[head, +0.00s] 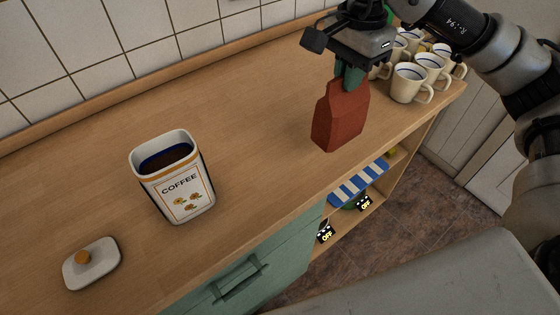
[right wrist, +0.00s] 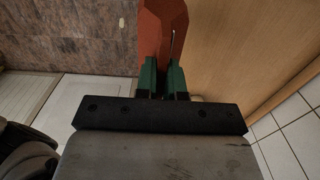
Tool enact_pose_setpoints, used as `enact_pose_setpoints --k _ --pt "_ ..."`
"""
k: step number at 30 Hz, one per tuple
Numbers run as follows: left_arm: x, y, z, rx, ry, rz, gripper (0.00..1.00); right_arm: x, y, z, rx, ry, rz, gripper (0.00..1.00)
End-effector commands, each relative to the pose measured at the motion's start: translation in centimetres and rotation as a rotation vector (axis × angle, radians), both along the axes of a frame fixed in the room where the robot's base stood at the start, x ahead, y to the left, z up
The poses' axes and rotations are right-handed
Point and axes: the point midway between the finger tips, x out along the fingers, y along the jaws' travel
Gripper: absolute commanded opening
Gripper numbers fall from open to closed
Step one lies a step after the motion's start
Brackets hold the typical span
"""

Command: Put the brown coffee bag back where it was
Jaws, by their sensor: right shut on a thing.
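The brown coffee bag (head: 340,117) is upright at the right part of the wooden counter. My right gripper (head: 348,75) is shut on its top from above. I cannot tell whether the bag's base touches the counter. In the right wrist view the bag (right wrist: 162,28) sits between the green fingers of my right gripper (right wrist: 162,75). My left gripper is in neither view.
An open coffee canister (head: 178,185) with dark contents stands at the left, its lid (head: 91,263) beside it. Several cream mugs (head: 410,82) stand behind and right of the bag. Open shelves below hold a blue-striped item (head: 358,184). The counter between canister and bag is clear.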

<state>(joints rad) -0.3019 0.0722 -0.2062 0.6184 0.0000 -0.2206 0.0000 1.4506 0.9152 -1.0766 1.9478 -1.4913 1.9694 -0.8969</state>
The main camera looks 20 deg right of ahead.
Motion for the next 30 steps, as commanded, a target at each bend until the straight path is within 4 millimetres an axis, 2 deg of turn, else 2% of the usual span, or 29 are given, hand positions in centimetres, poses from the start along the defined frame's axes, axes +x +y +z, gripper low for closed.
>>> enact_pose_setpoints --k 5,13,16,24,30 --pt "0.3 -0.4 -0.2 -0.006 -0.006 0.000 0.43 0.0 -0.2 0.3 0.002 0.001 -0.049 0.00" --pt "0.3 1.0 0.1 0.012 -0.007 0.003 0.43 0.3 0.3 0.1 0.002 0.002 -0.044 0.00" --pt "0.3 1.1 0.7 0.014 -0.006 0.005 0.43 1.2 1.5 -0.7 0.002 0.005 -0.042 0.00" --pt "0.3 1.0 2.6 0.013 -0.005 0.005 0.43 4.9 6.4 -4.2 0.003 0.004 -0.042 0.00" --pt "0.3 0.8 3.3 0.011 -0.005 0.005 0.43 6.8 8.7 -6.2 0.002 0.002 -0.043 0.00"
